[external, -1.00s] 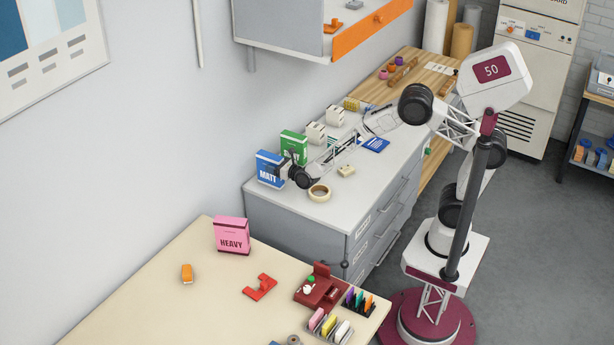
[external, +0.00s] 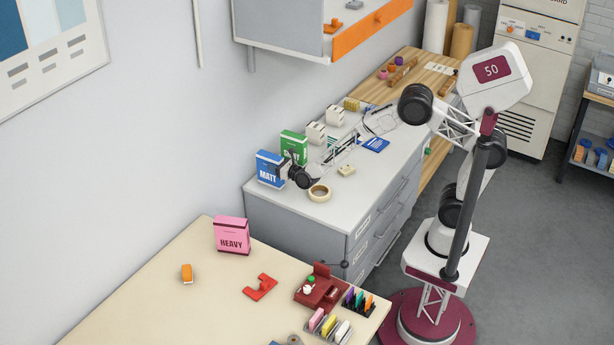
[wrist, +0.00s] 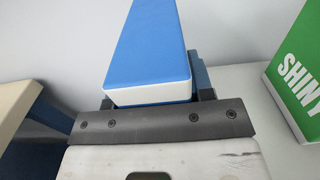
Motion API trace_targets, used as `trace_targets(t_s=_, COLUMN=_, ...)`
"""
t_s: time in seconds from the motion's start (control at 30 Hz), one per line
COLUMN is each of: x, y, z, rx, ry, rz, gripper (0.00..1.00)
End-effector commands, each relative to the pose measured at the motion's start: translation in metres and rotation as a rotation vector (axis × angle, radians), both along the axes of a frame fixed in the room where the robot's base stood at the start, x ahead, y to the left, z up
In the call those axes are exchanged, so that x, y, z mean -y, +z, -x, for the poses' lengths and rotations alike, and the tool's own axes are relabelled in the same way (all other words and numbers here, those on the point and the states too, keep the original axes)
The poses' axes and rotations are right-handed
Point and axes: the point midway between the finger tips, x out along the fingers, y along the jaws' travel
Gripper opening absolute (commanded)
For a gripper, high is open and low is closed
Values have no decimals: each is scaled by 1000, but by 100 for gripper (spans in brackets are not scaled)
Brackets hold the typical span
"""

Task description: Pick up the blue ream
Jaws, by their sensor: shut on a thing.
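The blue ream (external: 270,169), a blue and white pack marked MATT, stands upright at the near left end of the grey cabinet top. My gripper (external: 289,171) is at its right side, shut on it. In the wrist view the blue ream (wrist: 150,50) fills the middle, between the dark fingers of my gripper (wrist: 155,98). The fingertips are mostly hidden by the ream. I cannot tell whether the ream's bottom is clear of the cabinet top.
A green ream (external: 294,146) marked SHINY (wrist: 303,75) stands close by to the right. A tape roll (external: 319,193) lies in front. The cabinet top (external: 345,205) is bare toward its front edge. A pink ream (external: 231,235) stands on the cream table (external: 160,290).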

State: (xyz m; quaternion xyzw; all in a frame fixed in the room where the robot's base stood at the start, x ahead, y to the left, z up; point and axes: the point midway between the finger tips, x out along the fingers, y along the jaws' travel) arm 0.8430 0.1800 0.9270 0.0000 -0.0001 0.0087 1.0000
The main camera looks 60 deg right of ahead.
Motion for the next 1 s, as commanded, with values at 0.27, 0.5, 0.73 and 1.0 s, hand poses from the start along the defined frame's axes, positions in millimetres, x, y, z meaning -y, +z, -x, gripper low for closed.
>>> trace_targets(t_s=0.27, x=0, y=3, z=-1, rx=3, ry=0, rz=-1, gripper=0)
trace_targets(t_s=0.5, x=0, y=14, z=-1, rx=3, ry=0, rz=-1, gripper=0)
trace_targets(t_s=0.73, x=0, y=40, z=0, rx=4, ry=0, rz=-2, gripper=0)
trace_targets(t_s=1.0, x=6, y=40, z=29, rx=3, ry=0, rz=-1, gripper=0)
